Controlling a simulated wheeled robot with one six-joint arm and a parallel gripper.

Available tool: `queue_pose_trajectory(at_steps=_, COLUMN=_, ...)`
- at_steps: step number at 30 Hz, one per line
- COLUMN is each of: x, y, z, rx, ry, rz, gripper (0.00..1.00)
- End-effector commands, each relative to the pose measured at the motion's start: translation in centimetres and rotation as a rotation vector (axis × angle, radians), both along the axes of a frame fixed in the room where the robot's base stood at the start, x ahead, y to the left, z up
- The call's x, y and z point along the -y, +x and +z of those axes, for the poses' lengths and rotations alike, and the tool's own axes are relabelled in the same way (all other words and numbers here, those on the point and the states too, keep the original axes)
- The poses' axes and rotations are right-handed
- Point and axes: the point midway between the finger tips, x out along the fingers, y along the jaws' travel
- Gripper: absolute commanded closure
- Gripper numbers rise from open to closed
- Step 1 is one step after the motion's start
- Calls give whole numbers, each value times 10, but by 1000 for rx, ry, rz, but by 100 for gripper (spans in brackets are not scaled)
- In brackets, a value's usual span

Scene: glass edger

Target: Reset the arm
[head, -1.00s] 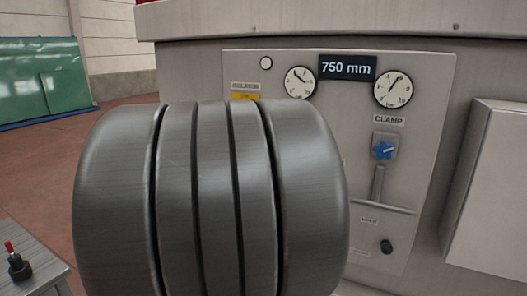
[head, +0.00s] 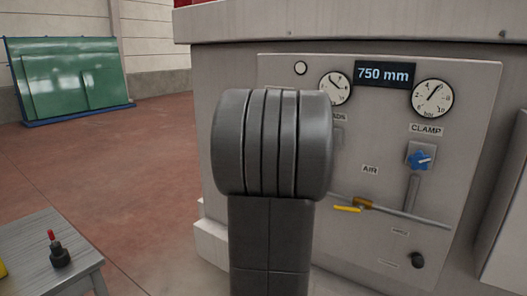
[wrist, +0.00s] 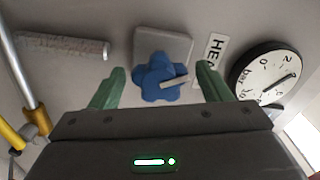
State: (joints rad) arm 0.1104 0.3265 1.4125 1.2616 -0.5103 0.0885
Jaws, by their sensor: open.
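My gripper (wrist: 161,84) shows in the wrist view with its two green fingers apart. A blue star-shaped knob (wrist: 158,76) with a pale pointer lies between and beyond the fingertips, on a grey square plate. I cannot tell any contact. A partly covered label (wrist: 214,50) reading "HEA" is beside it. In the head view my grey arm stands before the panel (head: 340,240) and hides the gripper and this knob. A second blue knob (head: 418,160), under the CLAMP label, is in plain sight.
A gauge (wrist: 266,76) is close right of the fingers. The head view shows two gauges, a 750 mm display (head: 385,74) and an air valve with a yellow handle (head: 348,209).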

Motion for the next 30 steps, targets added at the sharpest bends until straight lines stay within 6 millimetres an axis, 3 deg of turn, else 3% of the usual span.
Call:
queue_pose_trajectory(at_steps=17, x=3, y=4, z=0, rx=-2, ry=-3, rz=1, gripper=29)
queue_pose_trajectory(at_steps=23, x=-9, y=-13, z=0, rx=1, ry=1, rz=2, gripper=29)
queue_pose_trajectory(at_steps=30, x=-33, y=-47, z=-1, rx=1, ry=2, rz=3, gripper=29)
